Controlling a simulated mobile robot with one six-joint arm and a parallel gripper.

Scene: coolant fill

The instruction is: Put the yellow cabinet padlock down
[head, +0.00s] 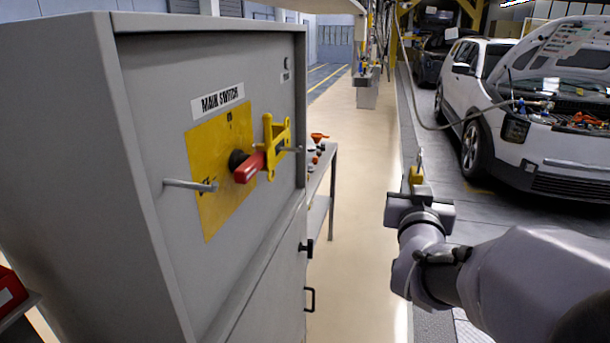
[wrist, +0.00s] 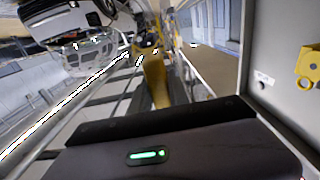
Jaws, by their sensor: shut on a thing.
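The yellow padlock (head: 416,175) is held upright in my gripper (head: 419,195), with its metal shackle pointing up. My gripper is shut on its body, out in the open to the right of the grey cabinet. In the wrist view the padlock (wrist: 155,80) rises beyond the dark gripper edge; its lower part is hidden. The grey cabinet (head: 260,310) fills the left of the head view. It carries a MAIN SWITCH label, a red switch handle (head: 249,168) on a yellow plate, and a yellow hasp bracket (head: 276,147).
A narrow grey table (head: 331,165) with small red and dark items stands behind the cabinet. A white car (head: 500,110) with its hood raised is at the right. Two metal pegs stick out from the cabinet face. The beige floor (head: 365,230) between is clear.

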